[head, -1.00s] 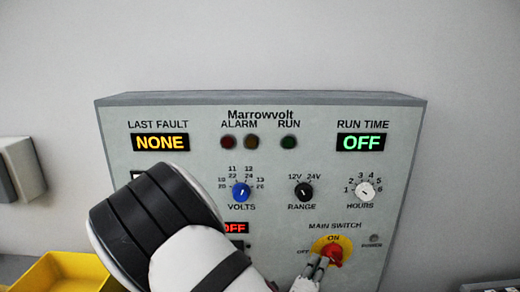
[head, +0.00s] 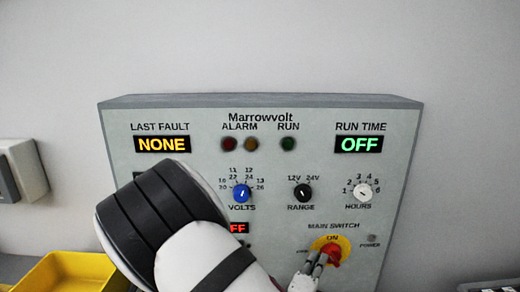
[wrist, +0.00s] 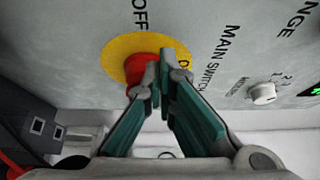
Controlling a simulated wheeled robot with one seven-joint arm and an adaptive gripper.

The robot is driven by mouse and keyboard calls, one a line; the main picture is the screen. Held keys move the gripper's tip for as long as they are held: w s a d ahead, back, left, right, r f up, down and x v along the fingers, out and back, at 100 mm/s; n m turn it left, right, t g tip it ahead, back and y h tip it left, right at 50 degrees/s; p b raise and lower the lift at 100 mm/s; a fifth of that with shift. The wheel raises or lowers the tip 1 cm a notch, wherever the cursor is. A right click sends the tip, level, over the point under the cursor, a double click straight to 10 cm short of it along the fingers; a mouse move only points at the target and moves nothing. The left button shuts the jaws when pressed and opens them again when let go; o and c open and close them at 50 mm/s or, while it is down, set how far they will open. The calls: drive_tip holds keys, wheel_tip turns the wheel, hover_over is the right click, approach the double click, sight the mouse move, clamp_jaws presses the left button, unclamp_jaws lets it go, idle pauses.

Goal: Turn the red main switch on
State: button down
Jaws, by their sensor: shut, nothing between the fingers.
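The red main switch (head: 334,255) sits on a round yellow plate (head: 319,243) at the lower right of the grey Marrowvolt panel. "ON" shows at the plate's top and "OFF" at its left. My gripper (head: 318,260) is shut and empty, with its fingertips at the left side of the red knob. In the wrist view the red knob (wrist: 142,70) is partly hidden behind my shut fingertips (wrist: 159,70). They look close to or touching it; contact is unclear. The knob's exact angle is hard to tell.
The panel carries a blue volts knob (head: 241,193), a black range knob (head: 303,192) and a white hours knob (head: 363,193). The run time display (head: 359,145) reads OFF. My arm hides the panel's lower left. A yellow bin (head: 70,272) stands at lower left.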

drive_tip(key=s+p, duration=0.2)
drive_tip(key=s, duration=0.4)
drive_tip(key=shift+a+p, duration=0.2)
drive_tip(key=shift+p, duration=0.15)
drive_tip(key=shift+w+f+m+g+y+b, duration=0.1)
drive_tip(key=shift+w+m+g+y+b, duration=0.45)
drive_tip(key=shift+w+m, duration=0.8)
drive_tip(key=shift+w+m+g+y+b, duration=0.55)
drive_tip(key=shift+w+m, duration=0.4)
drive_tip(key=shift+w, duration=0.65)
drive_tip(key=shift+d+f, duration=0.15)
drive_tip(key=shift+d, duration=0.4)
